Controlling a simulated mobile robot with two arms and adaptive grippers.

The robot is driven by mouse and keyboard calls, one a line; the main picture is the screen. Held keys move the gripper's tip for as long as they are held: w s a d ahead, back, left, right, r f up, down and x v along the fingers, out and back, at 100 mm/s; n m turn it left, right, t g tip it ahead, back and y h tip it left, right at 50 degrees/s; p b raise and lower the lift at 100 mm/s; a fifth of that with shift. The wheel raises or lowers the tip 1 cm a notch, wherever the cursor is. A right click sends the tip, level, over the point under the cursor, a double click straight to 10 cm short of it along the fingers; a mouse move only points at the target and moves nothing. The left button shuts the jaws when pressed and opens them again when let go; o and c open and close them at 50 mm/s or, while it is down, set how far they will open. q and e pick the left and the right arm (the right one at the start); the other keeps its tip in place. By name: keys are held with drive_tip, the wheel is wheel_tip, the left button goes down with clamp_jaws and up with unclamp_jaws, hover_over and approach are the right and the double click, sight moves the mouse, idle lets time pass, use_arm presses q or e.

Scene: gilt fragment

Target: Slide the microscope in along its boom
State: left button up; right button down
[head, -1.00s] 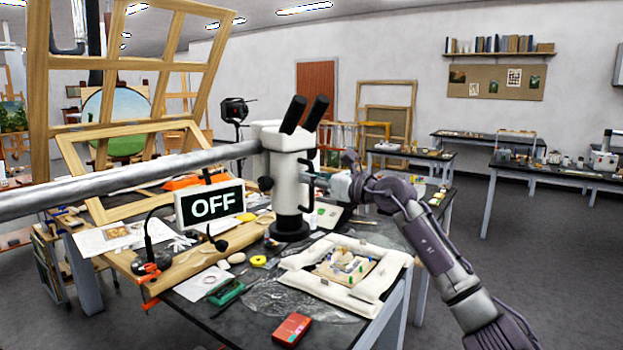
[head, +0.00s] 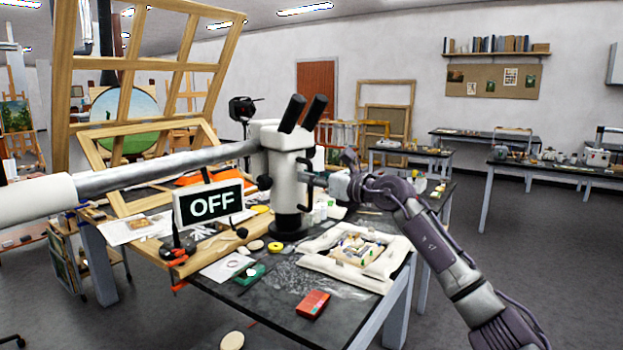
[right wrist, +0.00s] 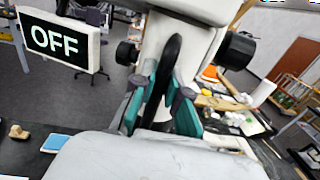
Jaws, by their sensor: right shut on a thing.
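The white microscope (head: 283,165) with black eyepieces hangs from a grey metal boom (head: 165,170) over the worktable. The boom's thick white sleeve (head: 38,200) shows at the left edge. My right gripper (right wrist: 160,97) is shut on the microscope's black handle (right wrist: 172,62), with its teal pads on both sides. In the head view the handle (head: 309,180) is on the microscope's right side, and the gripper there is partly hard to make out. My left gripper is not in view.
An OFF sign (head: 208,204) stands in front of the boom. A padded frame (head: 315,259), a red box (head: 313,304) and small tools lie on the table (head: 240,299) below. Wooden frames (head: 140,143) stand behind. Floor is open at the right.

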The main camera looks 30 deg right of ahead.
drive_tip(key=c, duration=1.4)
unclamp_jaws()
drive_tip(key=shift+w+a+f, duration=0.1)
drive_tip(key=shift+a+f, duration=0.1)
drive_tip(key=shift+a, duration=0.1)
drive_tip(key=shift+c, duration=0.2)
drive_tip(key=shift+o, duration=1.2)
drive_tip(key=shift+a+r, duration=0.1)
drive_tip(key=shift+a, duration=0.05)
drive_tip(key=shift+w+a, duration=0.1)
drive_tip(key=shift+r, duration=0.1)
drive_tip(key=shift+d, duration=0.25)
drive_tip(key=shift+s+d, duration=0.2)
drive_tip(key=shift+s, duration=0.2)
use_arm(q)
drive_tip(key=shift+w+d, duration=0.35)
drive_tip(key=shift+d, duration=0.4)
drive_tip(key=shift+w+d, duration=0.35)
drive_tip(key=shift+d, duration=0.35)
use_arm(e)
drive_tip(key=shift+v, duration=5.5)
drive_tip(key=shift+a, duration=0.15)
